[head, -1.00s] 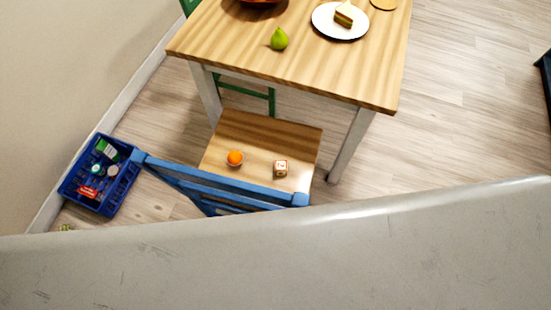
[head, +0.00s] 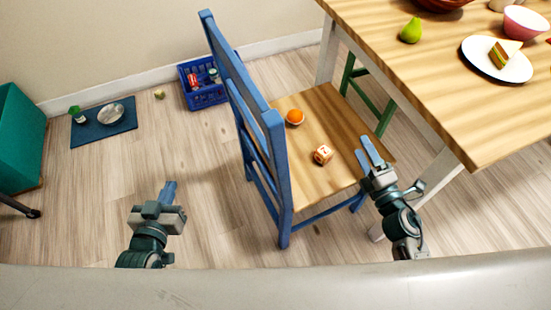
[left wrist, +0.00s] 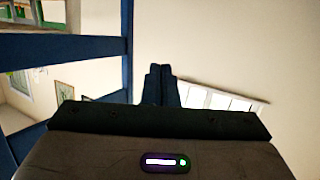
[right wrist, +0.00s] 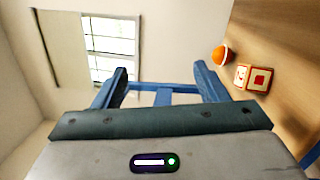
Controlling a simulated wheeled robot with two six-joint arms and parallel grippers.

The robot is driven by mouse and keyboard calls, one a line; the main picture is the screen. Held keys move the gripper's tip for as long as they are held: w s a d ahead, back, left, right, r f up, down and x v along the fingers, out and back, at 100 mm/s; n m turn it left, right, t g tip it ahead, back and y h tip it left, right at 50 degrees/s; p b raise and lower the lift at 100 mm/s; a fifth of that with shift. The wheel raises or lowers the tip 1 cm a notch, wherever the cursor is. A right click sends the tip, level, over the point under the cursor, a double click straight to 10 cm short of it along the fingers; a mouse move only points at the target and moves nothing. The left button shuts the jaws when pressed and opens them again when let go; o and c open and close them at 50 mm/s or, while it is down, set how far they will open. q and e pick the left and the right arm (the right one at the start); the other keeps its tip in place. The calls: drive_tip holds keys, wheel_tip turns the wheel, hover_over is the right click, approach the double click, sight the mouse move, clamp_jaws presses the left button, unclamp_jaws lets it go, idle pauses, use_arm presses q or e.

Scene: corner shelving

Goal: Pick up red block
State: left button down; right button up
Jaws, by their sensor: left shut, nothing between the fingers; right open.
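A small red-and-white block (head: 322,154) with a printed mark lies on the wooden seat of the blue chair (head: 285,185). The block also shows at the right of the right wrist view (right wrist: 253,78). My right gripper (head: 367,150) is open and empty, just right of the block in the head view and apart from it. In the right wrist view its fingers (right wrist: 160,70) are spread. My left gripper (head: 169,187) is shut and empty, left of the chair; its fingers meet in the left wrist view (left wrist: 160,70).
An orange (head: 294,117) sits on the seat near the block. The chair's tall backrest (head: 245,90) stands between my two grippers. A wooden table (head: 425,75) with a pear and cake plate is at upper right. A blue crate (head: 207,96) and dark mat (head: 90,130) lie on the floor.

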drive_tip(key=a+n+y, duration=0.2)
drive_tip(key=n, duration=0.3)
drive_tip(key=n+g, duration=0.8)
drive_tip(key=n, duration=0.7)
approach(322, 151)
drive_tip(key=shift+w+d+f+y+b, duration=0.1)
drive_tip(key=shift+d+f+y+b, duration=0.05)
drive_tip(key=shift+f+y+b, duration=0.3)
drive_tip(key=shift+w+f, duration=0.15)
drive_tip(key=shift+f, duration=0.25)
drive_tip(key=x, duration=0.5)
drive_tip(key=shift+w+f+b, duration=0.1)
drive_tip(key=shift+f+b, duration=0.1)
drive_tip(key=shift+b, duration=0.1)
drive_tip(key=b+x, duration=0.1)
drive_tip(key=x, duration=0.4)
drive_tip(key=shift+w+d+f, duration=0.15)
drive_tip(key=shift+w+d, duration=0.05)
drive_tip(key=c, duration=1.1)
use_arm(q)
wheel_tip(322, 151, up, 14)
drive_tip(key=t, duration=0.7)
drive_tip(key=shift+w+f+m+h, duration=0.15)
drive_tip(key=shift+w+m+h, duration=0.15)
drive_tip(key=shift+w, duration=0.15)
use_arm(e)
drive_tip(key=shift+o, duration=0.2)
drive_tip(key=shift+r, duration=0.2)
